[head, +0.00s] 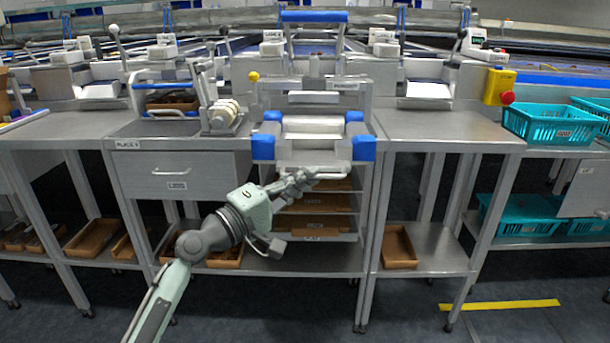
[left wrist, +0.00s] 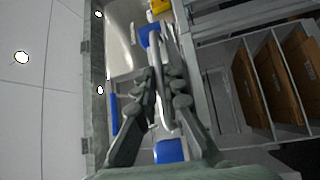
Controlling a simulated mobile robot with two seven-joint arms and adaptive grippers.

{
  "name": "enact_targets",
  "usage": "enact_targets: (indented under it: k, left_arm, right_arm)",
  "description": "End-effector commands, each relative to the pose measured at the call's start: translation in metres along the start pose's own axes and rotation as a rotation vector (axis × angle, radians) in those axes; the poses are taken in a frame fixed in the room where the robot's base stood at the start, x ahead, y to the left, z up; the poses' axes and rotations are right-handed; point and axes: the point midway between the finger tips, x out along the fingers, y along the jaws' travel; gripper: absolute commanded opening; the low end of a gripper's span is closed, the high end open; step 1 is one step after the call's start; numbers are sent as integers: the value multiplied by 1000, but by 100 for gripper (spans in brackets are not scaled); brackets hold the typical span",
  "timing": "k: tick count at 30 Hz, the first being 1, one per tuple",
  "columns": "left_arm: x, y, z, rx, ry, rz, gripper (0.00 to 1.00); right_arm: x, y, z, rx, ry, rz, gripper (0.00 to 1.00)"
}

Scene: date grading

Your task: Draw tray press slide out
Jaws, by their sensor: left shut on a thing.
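The tray press (head: 312,98) stands in the middle of the head view, a grey metal frame with a blue-topped lever bar (head: 314,16) above. Its slide (head: 312,150) has blue corner blocks and a metal bar handle (head: 334,174) along the front. My left gripper (head: 304,180) is shut on this handle near its left and middle part. In the left wrist view the handle (left wrist: 163,75) runs between the two fingers of my left gripper (left wrist: 160,85). The fingers hide part of the handle. My right gripper is not in view.
Below the press, a rack holds several brown trays (head: 312,222). A grey drawer (head: 178,175) is at the left. A bare steel table (head: 435,126) is at the right, with a yellow box and red button (head: 507,97) and teal crates (head: 545,125) beyond.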

Motion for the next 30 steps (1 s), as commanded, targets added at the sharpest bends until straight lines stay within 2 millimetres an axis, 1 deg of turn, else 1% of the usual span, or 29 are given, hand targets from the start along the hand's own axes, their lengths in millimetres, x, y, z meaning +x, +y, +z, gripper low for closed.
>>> enact_targets:
  k: [6, 7, 12, 20, 23, 26, 30]
  left_arm:
    - [0, 0, -1, 1, 3, 1, 0]
    - [0, 0, -1, 1, 3, 1, 10]
    - [0, 0, -1, 1, 2, 1, 30]
    - [0, 0, -1, 1, 2, 0, 30]
    - [-5, 0, -1, 2, 2, -1, 30]
    - [-18, -1, -1, 2, 3, -2, 30]
    - [-48, -2, -1, 4, 3, -4, 30]
  right_arm:
    - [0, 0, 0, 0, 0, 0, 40]
    - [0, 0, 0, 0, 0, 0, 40]
    - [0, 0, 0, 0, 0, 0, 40]
    - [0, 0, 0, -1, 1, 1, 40]
    - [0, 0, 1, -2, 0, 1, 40]
    - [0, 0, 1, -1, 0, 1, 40]
    - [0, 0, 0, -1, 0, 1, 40]
